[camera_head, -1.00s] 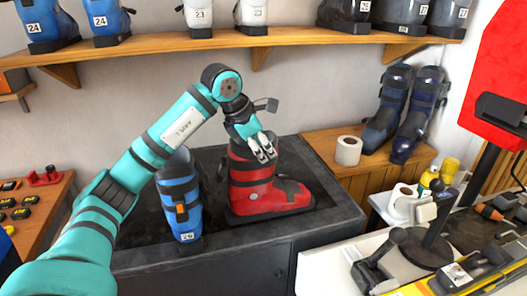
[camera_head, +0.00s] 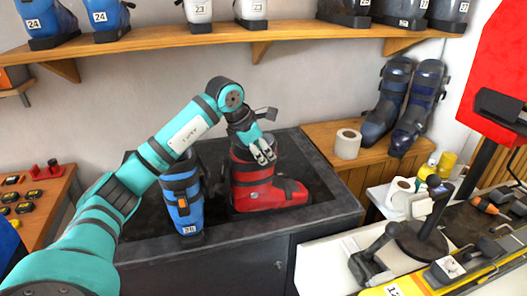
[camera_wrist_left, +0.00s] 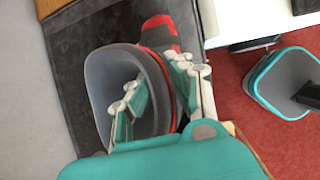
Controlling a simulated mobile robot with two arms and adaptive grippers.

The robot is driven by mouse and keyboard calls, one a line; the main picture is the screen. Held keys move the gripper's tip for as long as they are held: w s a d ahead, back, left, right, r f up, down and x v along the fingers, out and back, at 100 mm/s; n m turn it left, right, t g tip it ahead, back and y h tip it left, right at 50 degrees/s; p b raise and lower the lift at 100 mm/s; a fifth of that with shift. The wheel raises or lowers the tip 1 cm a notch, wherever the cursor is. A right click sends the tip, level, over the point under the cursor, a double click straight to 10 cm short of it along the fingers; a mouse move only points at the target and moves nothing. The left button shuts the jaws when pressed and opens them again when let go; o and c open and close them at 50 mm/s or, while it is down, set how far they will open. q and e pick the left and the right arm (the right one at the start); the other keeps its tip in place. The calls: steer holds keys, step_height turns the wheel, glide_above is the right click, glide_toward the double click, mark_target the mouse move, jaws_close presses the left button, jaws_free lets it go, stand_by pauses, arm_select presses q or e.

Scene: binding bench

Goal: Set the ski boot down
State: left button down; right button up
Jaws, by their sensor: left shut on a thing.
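The red ski boot (camera_head: 268,192) with a dark grey cuff is upright at the dark bench top, its toe pointing right. Its sole looks at or very near the surface; I cannot tell if it touches. My left gripper (camera_head: 263,153) is shut on the boot's upper cuff from above. In the left wrist view, the gripper (camera_wrist_left: 156,84) has fingers inside and outside the cuff wall of the boot (camera_wrist_left: 112,66). My right gripper is not in view.
A blue boot (camera_head: 183,205) stands on the bench (camera_head: 330,208) just left of the red one. A paper roll (camera_head: 347,145) and dark boots (camera_head: 412,110) stand on the wooden ledge at right. A shelf (camera_head: 170,42) with several boots runs above.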

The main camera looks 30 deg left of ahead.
arm_select(q)
steer(key=c, duration=1.6)
jaws_free()
steer(key=o, duration=0.4)
steer(key=shift+s, duration=0.1)
steer(key=shift+c, duration=0.2)
steer(key=shift+r, duration=0.1)
steer(key=shift+r, duration=0.25)
steer(key=b+v, duration=0.2)
steer(key=v, duration=0.9)
steer(key=shift+s, duration=0.25)
steer(key=shift+a+r, duration=0.1)
